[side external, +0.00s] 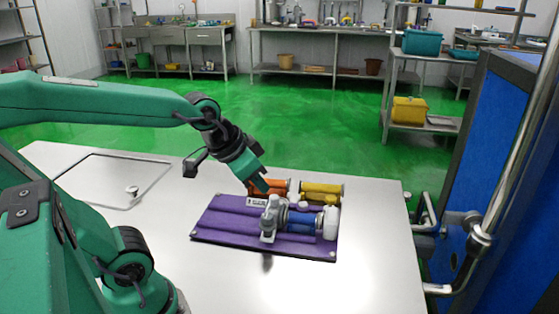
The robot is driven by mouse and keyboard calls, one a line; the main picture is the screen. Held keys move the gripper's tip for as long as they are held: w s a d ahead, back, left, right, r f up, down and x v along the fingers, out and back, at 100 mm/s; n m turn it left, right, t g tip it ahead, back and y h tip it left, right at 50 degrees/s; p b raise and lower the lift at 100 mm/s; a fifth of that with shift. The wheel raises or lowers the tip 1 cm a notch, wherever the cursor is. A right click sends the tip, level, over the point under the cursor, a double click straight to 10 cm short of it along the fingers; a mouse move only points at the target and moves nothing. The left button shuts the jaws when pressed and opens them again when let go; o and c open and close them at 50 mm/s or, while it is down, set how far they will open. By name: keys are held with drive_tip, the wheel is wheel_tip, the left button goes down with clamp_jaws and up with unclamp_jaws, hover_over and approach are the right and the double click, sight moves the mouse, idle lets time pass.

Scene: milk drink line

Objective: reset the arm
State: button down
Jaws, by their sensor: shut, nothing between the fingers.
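My gripper (262,184) is at the end of my green arm, above the back left part of the purple tray (215,220). It points down and to the right, and its jaws are shut with nothing in them. The tray lies on the metal table. A grey fitting (269,218) stands on it, beside a blue cylinder (302,222) with a white end piece (331,223). An orange cylinder (272,186) and a yellow cylinder (320,191) lie behind. Whether my gripper touches the orange cylinder cannot be told from this view.
The metal table (375,260) is clear to the right and in front of the tray. A panel with a small knob (132,191) is set in the table at left. A pipe with blue panels (480,240) stands beyond the right edge. Shelves and benches are far back.

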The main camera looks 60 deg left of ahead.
drive_tip(key=shift+n+g, duration=0.3)
drive_tip(key=shift+n, duration=0.1)
drive_tip(key=s, duration=0.1)
drive_tip(key=s+d, duration=0.1)
drive_tip(key=s, duration=0.3)
drive_tip(key=shift+s+d+r, duration=0.15)
drive_tip(key=shift+s+r, duration=0.05)
drive_tip(key=shift+r, duration=0.15)
drive_tip(key=shift+w+r, duration=0.1)
drive_tip(key=shift+w, duration=0.05)
drive_tip(key=m+g, duration=0.5)
drive_tip(key=m, duration=0.4)
hover_over(303, 204)
wheel_tip(303, 204, down, 7)
drive_tip(key=shift+d+f, duration=0.2)
drive_tip(key=shift+d, duration=0.05)
drive_tip(key=shift+s+f, duration=0.15)
drive_tip(key=shift+s, duration=0.05)
drive_tip(key=f, duration=1.3)
drive_tip(key=shift+w+a+f, duration=0.1)
drive_tip(key=shift+a+f, duration=0.1)
drive_tip(key=shift+f, duration=0.2)
